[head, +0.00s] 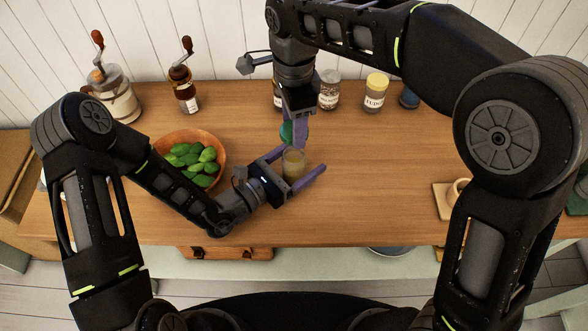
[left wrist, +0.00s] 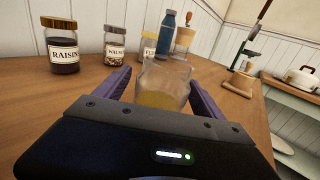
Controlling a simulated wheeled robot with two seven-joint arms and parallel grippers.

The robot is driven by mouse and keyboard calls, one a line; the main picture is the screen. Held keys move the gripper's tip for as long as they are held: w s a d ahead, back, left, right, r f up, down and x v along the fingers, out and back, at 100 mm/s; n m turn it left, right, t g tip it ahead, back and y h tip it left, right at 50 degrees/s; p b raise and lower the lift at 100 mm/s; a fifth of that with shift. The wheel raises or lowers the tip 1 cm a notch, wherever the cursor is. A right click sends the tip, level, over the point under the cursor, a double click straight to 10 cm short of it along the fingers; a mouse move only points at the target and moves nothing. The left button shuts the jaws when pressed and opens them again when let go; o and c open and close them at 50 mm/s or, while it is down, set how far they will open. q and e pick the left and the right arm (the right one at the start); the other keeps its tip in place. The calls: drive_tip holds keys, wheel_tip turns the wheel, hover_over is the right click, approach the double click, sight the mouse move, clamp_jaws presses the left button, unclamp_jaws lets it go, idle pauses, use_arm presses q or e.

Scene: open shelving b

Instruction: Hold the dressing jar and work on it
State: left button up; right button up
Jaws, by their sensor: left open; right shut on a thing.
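The dressing jar (head: 293,165) is clear glass with a yellowish filling. It stands upright on the wooden counter, and its top looks open in the left wrist view (left wrist: 163,88). My left gripper (head: 303,161) is open, with one finger on each side of the jar; I cannot tell whether either finger touches the glass. My right gripper (head: 296,136) points down just above and behind the jar. It is shut on a small teal-green thing (head: 286,132), possibly a lid, mostly hidden by the fingers.
A wooden bowl (head: 222,150) of green produce stands left of the jar. Labelled jars, including raisins (left wrist: 63,48) and walnuts (left wrist: 115,47), line the back. Two crank mills (head: 184,90) stand back left. A cup (head: 459,189) sits at the right.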

use_arm(q)
drive_tip(key=shift+w+d, duration=0.3)
drive_tip(key=shift+d, duration=0.05)
clamp_jaws()
idle(0.8)
